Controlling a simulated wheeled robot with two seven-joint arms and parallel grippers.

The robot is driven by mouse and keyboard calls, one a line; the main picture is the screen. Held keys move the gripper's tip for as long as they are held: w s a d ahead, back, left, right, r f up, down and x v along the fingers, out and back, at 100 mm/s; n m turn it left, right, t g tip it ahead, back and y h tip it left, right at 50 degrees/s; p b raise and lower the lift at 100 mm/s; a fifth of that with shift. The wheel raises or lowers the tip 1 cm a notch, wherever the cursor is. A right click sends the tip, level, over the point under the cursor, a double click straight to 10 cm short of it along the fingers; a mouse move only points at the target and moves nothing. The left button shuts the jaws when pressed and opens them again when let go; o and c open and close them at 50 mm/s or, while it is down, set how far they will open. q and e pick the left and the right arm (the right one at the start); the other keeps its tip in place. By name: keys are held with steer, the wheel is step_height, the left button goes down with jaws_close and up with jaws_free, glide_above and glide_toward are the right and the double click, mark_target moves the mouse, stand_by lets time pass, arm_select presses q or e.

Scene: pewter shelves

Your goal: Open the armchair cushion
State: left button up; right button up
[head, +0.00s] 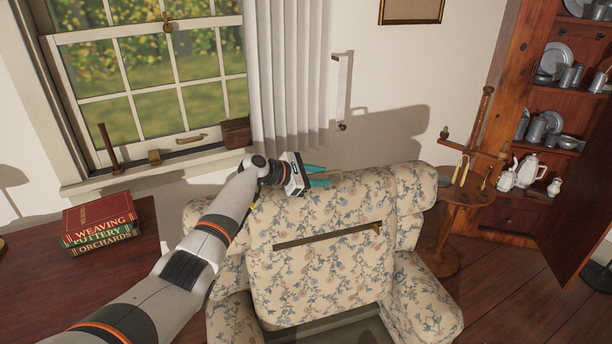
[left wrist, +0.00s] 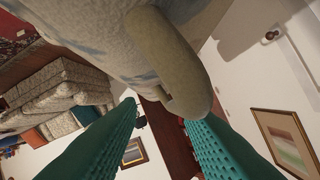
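The armchair (head: 412,285) has pale floral fabric and stands in the middle of the head view. Its cushion (head: 320,272) appears tilted up steeply against the backrest, with a narrow brown strip (head: 325,235) along its top edge. A dark hollow (head: 350,334) shows below it. My left gripper (head: 326,177) is at the top of the backrest, above and apart from the cushion. Its teal fingers stand apart. In the left wrist view the fingers (left wrist: 165,115) are spread, with a rounded olive-beige form (left wrist: 178,62) close by; contact is unclear. My right gripper is out of view.
A round wooden side table (head: 463,190) with small items stands right of the chair. A dark cabinet (head: 510,215) holds pewter and white ware. A desk (head: 110,280) with books (head: 98,222) is at left. Window and curtain (head: 287,75) are behind.

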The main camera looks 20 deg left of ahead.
arm_select(q)
steer(key=v, duration=1)
steer(key=shift+s+a+f, duration=0.1)
steer(key=shift+s+a, duration=0.1)
steer(key=shift+a, duration=0.1)
steer(key=shift+s+a+r, duration=0.25)
steer(key=shift+s+r, duration=0.05)
steer(key=shift+s, duration=0.1)
